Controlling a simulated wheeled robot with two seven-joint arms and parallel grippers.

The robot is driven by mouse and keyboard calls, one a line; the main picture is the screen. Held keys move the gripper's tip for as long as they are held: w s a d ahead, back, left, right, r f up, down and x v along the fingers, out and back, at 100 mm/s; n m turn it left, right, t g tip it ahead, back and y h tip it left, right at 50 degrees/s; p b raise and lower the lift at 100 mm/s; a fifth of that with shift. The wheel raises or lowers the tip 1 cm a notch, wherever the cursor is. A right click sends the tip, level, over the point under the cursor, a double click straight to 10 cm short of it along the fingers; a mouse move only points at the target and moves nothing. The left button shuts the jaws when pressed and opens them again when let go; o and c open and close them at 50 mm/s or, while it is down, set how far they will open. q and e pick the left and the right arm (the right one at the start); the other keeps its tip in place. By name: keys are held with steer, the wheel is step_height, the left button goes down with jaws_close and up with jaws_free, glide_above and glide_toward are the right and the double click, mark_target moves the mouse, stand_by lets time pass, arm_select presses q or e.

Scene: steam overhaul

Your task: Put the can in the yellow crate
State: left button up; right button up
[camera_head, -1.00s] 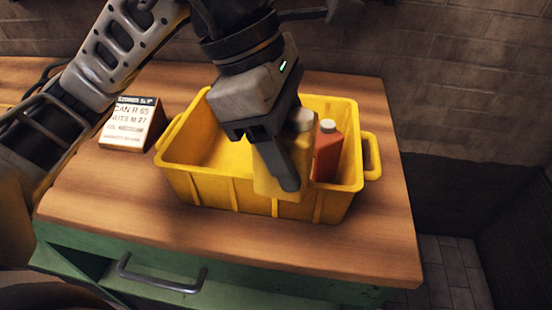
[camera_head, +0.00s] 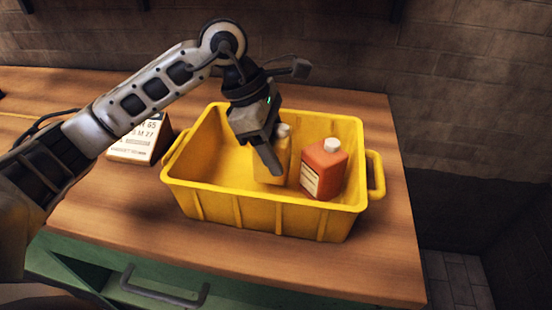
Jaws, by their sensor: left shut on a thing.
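The yellow crate (camera_head: 215,205) stands on the wooden worktop. My left gripper (camera_head: 266,160) reaches down into it and is shut on a yellow can (camera_head: 284,153) with a pale cap. The can is inside the crate walls, partly hidden by the gripper finger; I cannot tell whether it touches the crate floor. An orange-red can (camera_head: 325,170) with a white cap and a pale label stands in the right part of the crate, just right of the yellow can. My right gripper is not in view.
A card sign (camera_head: 140,140) stands on the worktop (camera_head: 120,215) left of the crate, behind my left arm. A green drawer front with a dark handle (camera_head: 165,292) is below the worktop. A brick wall (camera_head: 450,70) is behind. The crate's left part is empty.

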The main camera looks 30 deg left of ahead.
arm_select(q)
step_height(320, 180, down, 3)
steer(key=shift+w+a+f+p, duration=0.1)
steer(key=shift+w+f+p, duration=0.05)
steer(key=shift+p, duration=0.15)
steer(key=shift+f, duration=0.1)
steer(key=shift+f, duration=0.1)
steer(key=shift+f+b, duration=0.15)
steer(key=shift+b, duration=0.15)
steer(key=o, duration=1.2)
steer(key=v, duration=1.2)
steer(key=shift+a+r, duration=0.1)
steer(key=shift+r, duration=0.15)
